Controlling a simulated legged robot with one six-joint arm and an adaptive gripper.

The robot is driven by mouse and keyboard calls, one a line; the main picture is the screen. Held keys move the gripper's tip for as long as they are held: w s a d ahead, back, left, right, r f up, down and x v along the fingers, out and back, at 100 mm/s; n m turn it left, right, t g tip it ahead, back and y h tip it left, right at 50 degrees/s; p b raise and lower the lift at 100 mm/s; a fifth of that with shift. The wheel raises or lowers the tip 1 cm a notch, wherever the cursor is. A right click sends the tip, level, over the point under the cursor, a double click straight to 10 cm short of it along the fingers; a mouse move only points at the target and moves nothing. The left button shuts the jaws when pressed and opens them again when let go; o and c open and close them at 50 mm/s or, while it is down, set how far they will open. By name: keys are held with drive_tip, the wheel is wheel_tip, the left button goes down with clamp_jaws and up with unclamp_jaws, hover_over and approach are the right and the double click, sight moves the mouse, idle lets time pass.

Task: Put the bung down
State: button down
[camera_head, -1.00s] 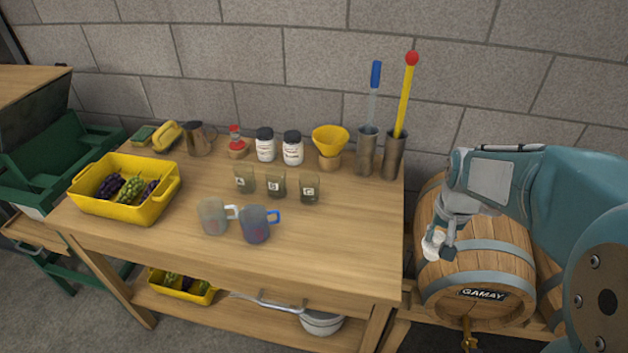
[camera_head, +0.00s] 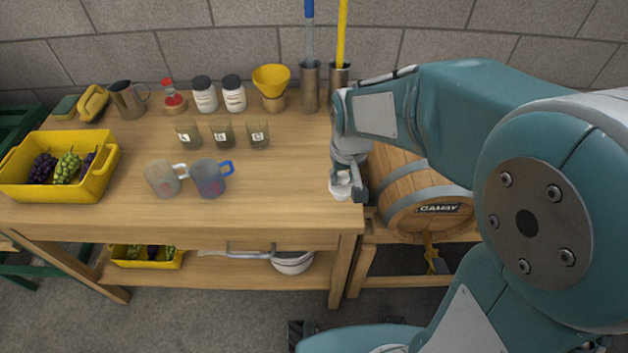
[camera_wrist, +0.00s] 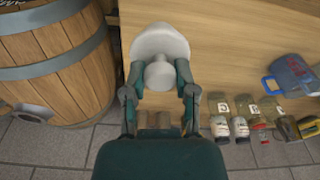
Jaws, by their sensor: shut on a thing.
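The white bung (camera_head: 341,188) is in my gripper (camera_head: 347,186) at the right edge of the wooden table (camera_head: 270,195). In the wrist view the bung (camera_wrist: 160,58) has a wide pale body and a narrower knob, and the fingers of my gripper (camera_wrist: 158,80) are shut on the knob. The bung is over the table's end, near the front right corner. I cannot tell whether it touches the tabletop.
The barrel (camera_head: 410,195) lies right of the table. Two mugs, one clear (camera_head: 162,180) and one blue (camera_head: 208,178), stand left of my gripper. Three labelled glasses (camera_head: 222,134) stand behind them. A yellow crate (camera_head: 100,175) is far left. The front right tabletop is clear.

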drive_tip(key=w+a+f, duration=0.1)
drive_tip(key=f, duration=0.1)
drive_tip(key=w+a+f, duration=0.3)
drive_tip(key=f, duration=0.1)
drive_tip(key=shift+w+a+f, duration=0.15)
drive_tip(key=shift+f, duration=0.2)
wheel_tip(320, 180, down, 3)
drive_tip(key=shift+a+f, duration=0.1)
drive_tip(key=shift+a, duration=0.05)
drive_tip(key=shift+c, duration=2)
unclamp_jaws()
wheel_tip(320, 180, up, 12)
drive_tip(key=s, duration=0.1)
drive_tip(key=shift+s+d, duration=0.25)
